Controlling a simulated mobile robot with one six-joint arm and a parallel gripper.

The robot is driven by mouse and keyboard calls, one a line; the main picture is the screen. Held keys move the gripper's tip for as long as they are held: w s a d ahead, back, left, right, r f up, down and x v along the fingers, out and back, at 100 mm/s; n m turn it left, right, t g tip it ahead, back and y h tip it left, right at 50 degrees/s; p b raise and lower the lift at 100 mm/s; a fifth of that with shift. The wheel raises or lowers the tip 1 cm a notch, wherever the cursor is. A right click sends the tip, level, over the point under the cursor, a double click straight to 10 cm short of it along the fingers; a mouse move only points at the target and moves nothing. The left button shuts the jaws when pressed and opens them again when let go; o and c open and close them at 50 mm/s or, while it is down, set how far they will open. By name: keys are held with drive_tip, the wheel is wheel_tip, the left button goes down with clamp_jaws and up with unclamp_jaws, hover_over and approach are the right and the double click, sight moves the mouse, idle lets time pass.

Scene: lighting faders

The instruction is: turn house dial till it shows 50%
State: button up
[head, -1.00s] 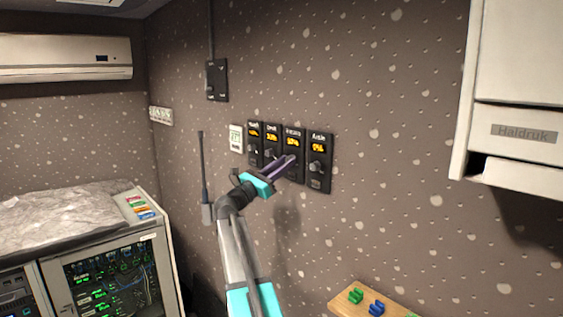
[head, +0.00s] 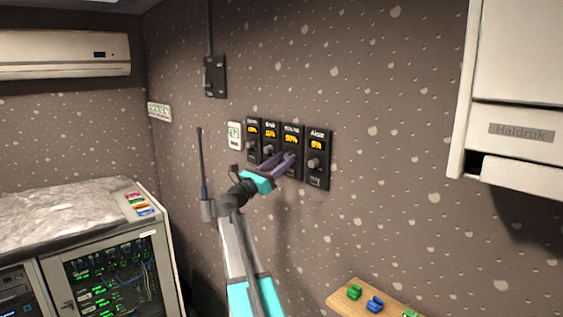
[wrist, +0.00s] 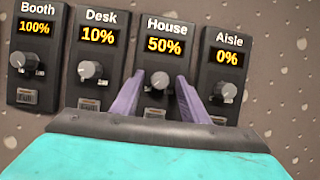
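The house dial is a round grey knob (wrist: 160,81) on a black panel (wrist: 168,24), under a lit display (wrist: 166,46) that reads 50%. In the head view its panel (head: 292,132) is third from the left in the row. My gripper (wrist: 159,76) is open, with its two purple fingers on either side of the house knob and a visible gap to it on each side. In the head view my gripper (head: 287,159) is in front of the house panel and hides its lower part.
Similar dials flank it: Booth (wrist: 22,62) at 100%, Desk (wrist: 90,70) at 10% and Aisle (wrist: 227,90) at 0%. A wooden shelf (head: 340,300) with small coloured blocks is at lower right, and a white cabinet (head: 515,90) at upper right.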

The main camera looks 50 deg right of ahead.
drive_tip(key=shift+f, duration=0.1)
drive_tip(key=shift+a+f+b, duration=0.3)
drive_tip(key=shift+a+b, duration=0.05)
drive_tip(key=shift+a, duration=0.2)
drive_tip(key=b+v, duration=0.5)
drive_tip(key=v, duration=0.7)
drive_tip(key=shift+a, duration=0.35)
drive_tip(key=shift+r, duration=0.1)
